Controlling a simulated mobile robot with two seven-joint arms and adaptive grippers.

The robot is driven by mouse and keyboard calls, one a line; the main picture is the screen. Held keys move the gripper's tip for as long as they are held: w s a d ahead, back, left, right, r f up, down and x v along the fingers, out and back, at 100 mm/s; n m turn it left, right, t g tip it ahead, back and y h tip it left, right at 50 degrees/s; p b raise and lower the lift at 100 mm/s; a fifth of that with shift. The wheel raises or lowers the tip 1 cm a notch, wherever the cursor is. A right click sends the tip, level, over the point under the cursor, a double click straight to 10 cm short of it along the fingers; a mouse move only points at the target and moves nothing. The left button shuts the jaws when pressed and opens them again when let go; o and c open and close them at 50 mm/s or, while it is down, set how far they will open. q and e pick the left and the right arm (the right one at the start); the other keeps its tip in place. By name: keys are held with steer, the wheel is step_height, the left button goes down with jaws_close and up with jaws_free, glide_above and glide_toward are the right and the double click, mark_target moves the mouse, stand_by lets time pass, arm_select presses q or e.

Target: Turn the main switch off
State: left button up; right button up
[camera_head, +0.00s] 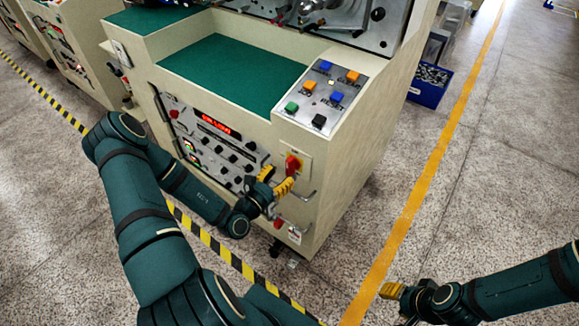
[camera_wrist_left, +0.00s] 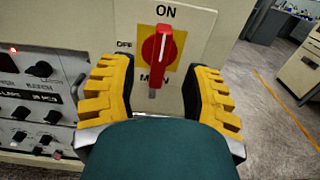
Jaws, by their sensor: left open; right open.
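The main switch (camera_head: 291,165) is a red rotary handle on a yellow plate, on the front panel of the cream machine. In the left wrist view the red handle (camera_wrist_left: 163,47) stands nearly upright, its top towards the "ON" label, with "OFF" to its left and "MAIN" partly hidden below. My left gripper (camera_wrist_left: 161,92) is open, its yellow ridged fingers on either side below the handle, with no visible grip on it. In the head view my left gripper (camera_head: 276,183) is just below and left of the switch. My right gripper (camera_head: 391,291) is at the lower right, away from the machine.
A control panel (camera_head: 212,142) with black knobs and a red display is left of the switch. A metal handle (camera_head: 301,195) sticks out near the switch. A button box (camera_head: 321,95) is above. Open floor (camera_head: 460,190) lies to the right.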

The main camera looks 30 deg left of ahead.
mark_target(287, 168)
arm_select(q)
steer(key=shift+w+d, duration=0.2)
steer(key=shift+w, duration=2.35)
jaws_close()
